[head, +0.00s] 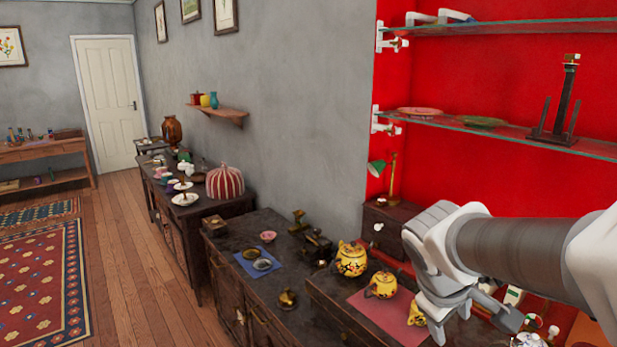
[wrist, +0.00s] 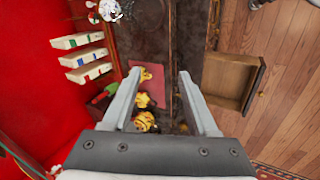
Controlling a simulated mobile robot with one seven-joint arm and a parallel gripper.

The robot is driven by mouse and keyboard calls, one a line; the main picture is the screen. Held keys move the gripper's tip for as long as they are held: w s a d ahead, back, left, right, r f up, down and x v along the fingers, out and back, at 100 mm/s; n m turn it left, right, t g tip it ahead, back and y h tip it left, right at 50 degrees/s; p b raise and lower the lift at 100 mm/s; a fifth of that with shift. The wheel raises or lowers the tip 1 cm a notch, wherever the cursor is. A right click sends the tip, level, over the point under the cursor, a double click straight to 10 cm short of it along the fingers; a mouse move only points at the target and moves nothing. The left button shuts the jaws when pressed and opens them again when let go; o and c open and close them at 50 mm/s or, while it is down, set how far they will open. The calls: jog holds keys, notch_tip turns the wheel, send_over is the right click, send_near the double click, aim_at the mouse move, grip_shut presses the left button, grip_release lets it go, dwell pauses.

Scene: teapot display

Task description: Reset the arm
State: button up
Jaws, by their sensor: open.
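My gripper (wrist: 160,76) is open in the wrist view, with its two fingers apart and nothing between them held. It points down over the dark cabinet top. In the head view my gripper (head: 442,322) hangs at the lower right, partly cut off by the frame edge. Yellow teapots stand below it: a larger one (head: 351,258), a middle one (head: 382,285) and a smaller one (head: 416,315), partly hidden by my gripper. The middle one and the smaller one are on or by a pink mat (head: 362,303). In the wrist view the yellow pots are partly hidden behind my finger.
An open drawer (wrist: 230,80) juts out over the wooden floor. Glass shelves (head: 480,128) on the red wall hold plates and a dark stand. A green lamp (head: 378,168) stands behind the pots. A striped red cover (head: 225,181) is farther left.

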jog(key=s+a+r+m+t+y, duration=0.1)
jog(key=s+a+m+y, duration=0.3)
jog(key=s+a, duration=0.4)
jog(key=shift+s+r+m+t, duration=0.4)
jog(key=shift+s+r+m, duration=0.5)
jog(key=shift+s, duration=0.5)
